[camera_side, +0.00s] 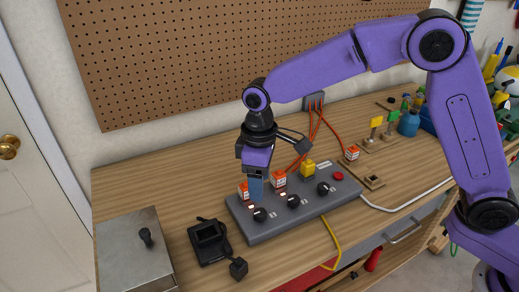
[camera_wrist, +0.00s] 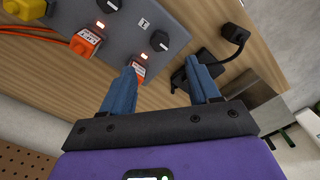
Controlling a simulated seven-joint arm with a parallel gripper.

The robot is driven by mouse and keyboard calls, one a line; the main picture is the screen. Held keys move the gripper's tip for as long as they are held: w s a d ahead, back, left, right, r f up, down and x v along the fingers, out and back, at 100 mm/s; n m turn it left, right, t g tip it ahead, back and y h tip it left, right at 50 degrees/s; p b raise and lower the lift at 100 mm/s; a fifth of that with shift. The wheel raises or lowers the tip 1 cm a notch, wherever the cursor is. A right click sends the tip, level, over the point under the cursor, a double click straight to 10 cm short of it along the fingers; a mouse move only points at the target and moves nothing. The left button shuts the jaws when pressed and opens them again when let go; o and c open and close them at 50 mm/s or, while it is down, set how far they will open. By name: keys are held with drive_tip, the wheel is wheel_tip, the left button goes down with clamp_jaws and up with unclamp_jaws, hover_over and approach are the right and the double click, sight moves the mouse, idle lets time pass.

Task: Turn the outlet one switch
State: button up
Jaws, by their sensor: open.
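A grey outlet panel (camera_side: 310,207) lies on the bench with a row of three black rotary switches. The leftmost switch (camera_side: 260,214) is nearest my gripper and also shows in the wrist view (camera_wrist: 159,41). The middle switch (camera_side: 293,201) and the right switch (camera_side: 323,188) are farther along. My gripper (camera_side: 256,198) points down over the panel's left end, behind the leftmost switch. In the wrist view my gripper (camera_wrist: 161,68) has its blue fingers apart and empty, with an orange-and-white plug (camera_wrist: 139,66) beside the left finger.
Another orange-and-white plug (camera_side: 278,179), a yellow plug (camera_side: 308,168) and a red button (camera_side: 338,176) stand along the panel. A black adapter (camera_side: 208,240) lies left of it, near a metal box (camera_side: 130,250). Red cables run to a wall socket (camera_side: 314,101).

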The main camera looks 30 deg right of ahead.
wheel_tip(320, 180, up, 8)
idle(0.4)
drive_tip(key=shift+r, duration=0.1)
drive_tip(key=s+d+f+n, duration=0.1)
drive_tip(key=s+d+f, duration=0.1)
drive_tip(key=s+d, duration=1)
drive_tip(key=s+d+f+n, duration=0.1)
drive_tip(key=s+d+f, duration=0.1)
drive_tip(key=s+d, duration=1)
drive_tip(key=s, duration=0.3)
drive_tip(key=shift+s+d+f+n, duration=0.15)
drive_tip(key=shift+s+d+n, duration=0.15)
drive_tip(key=shift+s+d, duration=0.1)
